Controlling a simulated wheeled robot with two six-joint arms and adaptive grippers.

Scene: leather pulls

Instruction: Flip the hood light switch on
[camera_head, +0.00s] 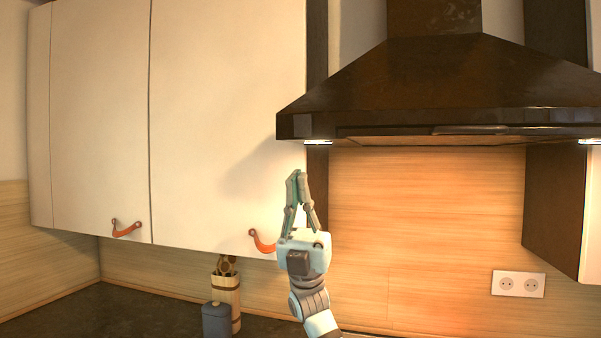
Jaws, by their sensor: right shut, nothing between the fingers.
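The dark range hood (440,90) fills the upper right of the head view. Its lamps glow at the left end (318,142) and the right end (589,141) of its underside, and the wall below is lit warm. I cannot make out the light switch itself on the hood. My right gripper (297,174) points up with its fingers shut and empty. In the picture its tips are just below the hood's front left corner, apart from the hood's edge. My left gripper is not in view.
White wall cabinets (210,90) with orange leather pulls (126,229) are on the left, behind my right gripper. A utensil holder (226,290) and a grey container (216,320) stand on the dark counter (120,315). A socket (518,284) is on the wooden wall.

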